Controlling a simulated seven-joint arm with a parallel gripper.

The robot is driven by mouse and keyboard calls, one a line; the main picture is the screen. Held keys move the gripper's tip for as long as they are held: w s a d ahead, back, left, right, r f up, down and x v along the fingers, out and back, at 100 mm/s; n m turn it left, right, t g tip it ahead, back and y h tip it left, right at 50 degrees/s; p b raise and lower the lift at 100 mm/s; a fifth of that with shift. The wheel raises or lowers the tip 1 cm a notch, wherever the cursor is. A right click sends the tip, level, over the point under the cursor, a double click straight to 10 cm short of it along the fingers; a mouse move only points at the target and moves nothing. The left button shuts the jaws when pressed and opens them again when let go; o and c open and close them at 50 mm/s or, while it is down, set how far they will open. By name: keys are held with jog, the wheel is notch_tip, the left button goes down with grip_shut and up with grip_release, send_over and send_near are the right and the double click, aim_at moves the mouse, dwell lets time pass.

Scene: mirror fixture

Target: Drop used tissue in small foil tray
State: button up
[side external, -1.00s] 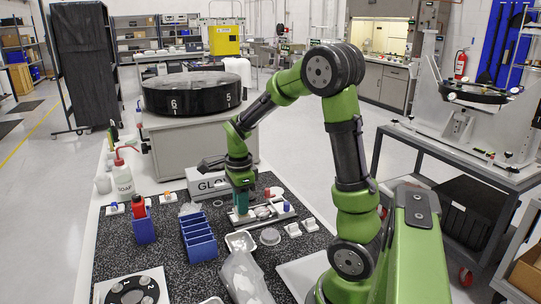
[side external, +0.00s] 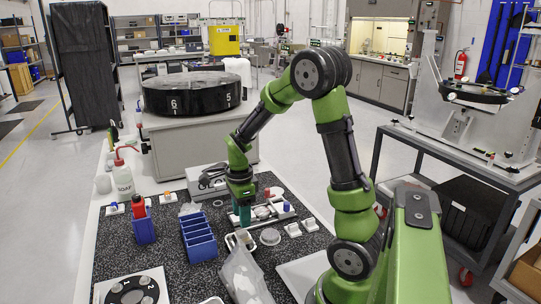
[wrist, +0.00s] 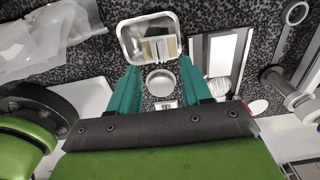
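The small foil tray (side external: 231,247) sits on the speckled mat, just below my gripper (side external: 243,222) in the side view. In the wrist view the tray (wrist: 127,40) is a shiny rounded rectangle just beyond my fingertips (wrist: 158,68). Tan and pale patches show inside it; I cannot tell whether they are contents or reflections. My two teal fingers are wide apart with nothing visible gripped between them. I cannot pick out the used tissue for certain; a crumpled white piece (side external: 188,209) lies at the mat's upper left.
A round metal lid (side external: 270,237) lies right of the tray. A clear plastic bag (side external: 245,277) lies in front. A blue slotted rack (side external: 199,240) stands left. A white fixture (side external: 284,215) is close to my gripper's right. A glove box (side external: 205,183) stands behind.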

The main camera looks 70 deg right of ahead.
jog(key=shift+r, duration=0.1)
notch_tip(320, 180, up, 17)
dwell(0.5)
jog(key=s+a+n+t+y, duration=0.1)
jog(key=s+a+n+t, duration=0.2)
jog(key=a+n, duration=0.6)
jog(key=s+a+f+n+t+y, duration=0.1)
jog(key=s+a+n+t, duration=0.3)
jog(key=a+n, duration=0.5)
jog(key=n, duration=0.5)
jog(key=shift+a, duration=0.2)
